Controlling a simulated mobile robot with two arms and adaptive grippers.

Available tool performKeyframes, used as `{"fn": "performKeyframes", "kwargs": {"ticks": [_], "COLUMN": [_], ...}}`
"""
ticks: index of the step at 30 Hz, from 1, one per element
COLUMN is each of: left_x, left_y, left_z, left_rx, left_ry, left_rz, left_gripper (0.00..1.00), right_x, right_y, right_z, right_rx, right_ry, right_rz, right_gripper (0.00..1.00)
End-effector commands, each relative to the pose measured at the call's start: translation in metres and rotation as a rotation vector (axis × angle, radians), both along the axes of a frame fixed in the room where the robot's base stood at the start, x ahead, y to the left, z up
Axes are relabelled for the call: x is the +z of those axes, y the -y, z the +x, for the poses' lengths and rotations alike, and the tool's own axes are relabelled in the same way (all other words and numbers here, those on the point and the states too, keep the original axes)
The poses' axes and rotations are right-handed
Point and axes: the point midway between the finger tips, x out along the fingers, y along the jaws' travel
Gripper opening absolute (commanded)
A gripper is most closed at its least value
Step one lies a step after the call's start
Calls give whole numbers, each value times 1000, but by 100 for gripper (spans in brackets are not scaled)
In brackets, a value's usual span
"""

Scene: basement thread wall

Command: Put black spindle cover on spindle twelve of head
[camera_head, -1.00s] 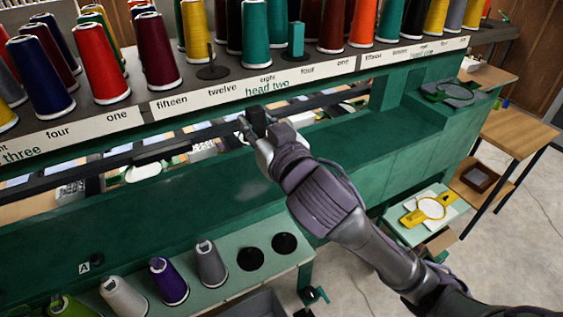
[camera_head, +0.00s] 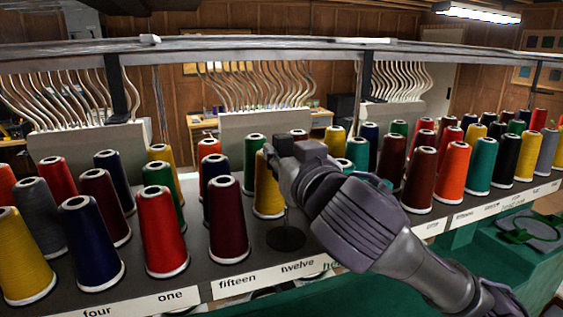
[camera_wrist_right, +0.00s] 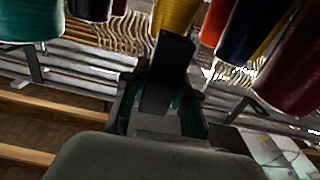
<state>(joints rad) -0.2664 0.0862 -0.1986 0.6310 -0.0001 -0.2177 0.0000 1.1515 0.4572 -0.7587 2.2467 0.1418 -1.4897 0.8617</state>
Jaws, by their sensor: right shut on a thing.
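My right gripper (camera_head: 285,148) is above the thread shelf, in front of the yellow cone (camera_head: 268,195). It is shut on a small black piece, which looks like the black spindle cover; the fingers and wrist hide much of it. Spindle twelve's black base disc (camera_head: 286,238) is bare, behind the "twelve" label (camera_head: 297,267). The gripper is above this disc and apart from it. My left gripper is not in view.
Thread cones stand close on both sides: a maroon cone (camera_head: 228,225) left of the disc, a dark red cone (camera_head: 420,182) to the right. White thread tubes (camera_head: 245,90) rise behind. A green ring-shaped part (camera_head: 530,228) sits at the far right.

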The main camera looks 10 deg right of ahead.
Motion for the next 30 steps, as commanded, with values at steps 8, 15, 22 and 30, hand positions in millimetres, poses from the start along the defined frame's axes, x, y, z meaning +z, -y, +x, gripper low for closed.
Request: {"fn": "performKeyframes", "kwargs": {"ticks": [8,15,22,30], "left_x": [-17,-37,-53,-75], "left_y": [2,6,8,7], "left_z": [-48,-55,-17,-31], "left_rx": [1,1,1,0], "left_ry": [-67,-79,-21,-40], "left_rz": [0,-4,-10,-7], "left_gripper": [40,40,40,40], "right_x": [-17,-40,-63,-90], "right_y": [0,0,1,1], "right_z": [0,-1,-1,-1], "right_rx": [-1,0,-1,-1], "right_ry": [1,2,2,1], "right_rz": [-2,-2,-1,0], "right_gripper": [11,11,11,11]}}
